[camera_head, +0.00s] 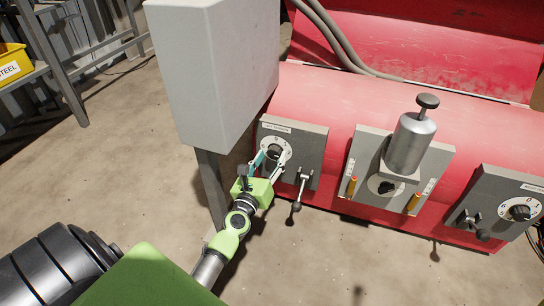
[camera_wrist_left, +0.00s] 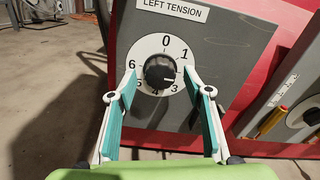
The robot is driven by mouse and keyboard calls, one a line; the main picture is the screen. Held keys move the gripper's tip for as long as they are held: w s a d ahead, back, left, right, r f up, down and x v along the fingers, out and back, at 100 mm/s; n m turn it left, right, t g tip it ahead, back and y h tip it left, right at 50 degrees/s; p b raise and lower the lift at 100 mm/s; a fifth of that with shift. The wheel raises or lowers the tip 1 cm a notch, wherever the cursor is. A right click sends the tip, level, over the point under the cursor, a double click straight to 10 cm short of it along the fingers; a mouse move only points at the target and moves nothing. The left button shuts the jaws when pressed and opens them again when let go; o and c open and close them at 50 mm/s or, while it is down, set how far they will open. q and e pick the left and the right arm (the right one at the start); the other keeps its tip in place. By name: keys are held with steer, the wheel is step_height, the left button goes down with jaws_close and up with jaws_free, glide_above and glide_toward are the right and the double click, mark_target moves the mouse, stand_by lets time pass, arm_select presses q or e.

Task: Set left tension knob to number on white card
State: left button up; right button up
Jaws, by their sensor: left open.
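The left tension knob (camera_wrist_left: 160,72) is black and sits on a white round dial with numbers from 0 to 6, under a plate reading LEFT TENSION (camera_wrist_left: 172,9). Its pale mark seems to point down right, near the 3, but it is small. In the head view the knob (camera_head: 274,152) is on the left grey panel. My left gripper (camera_head: 268,163) is open in front of the dial. In the left wrist view its fingers (camera_wrist_left: 161,80) stand either side of the knob, apart from it; the right finger hides part of the dial. I cannot make out a white card with a number.
A lever (camera_head: 299,190) hangs just right of the left dial. A grey box (camera_head: 205,75) on a post stands close left of the panel. The middle panel (camera_head: 366,150) bears a metal cylinder (camera_head: 411,140); a right panel (camera_head: 480,190) has another dial. Floor is clear in front.

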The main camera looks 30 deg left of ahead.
arm_select(q)
steer(key=shift+w+a, duration=0.15)
steer(key=shift+w, duration=0.5)
steer(key=c, duration=1.1)
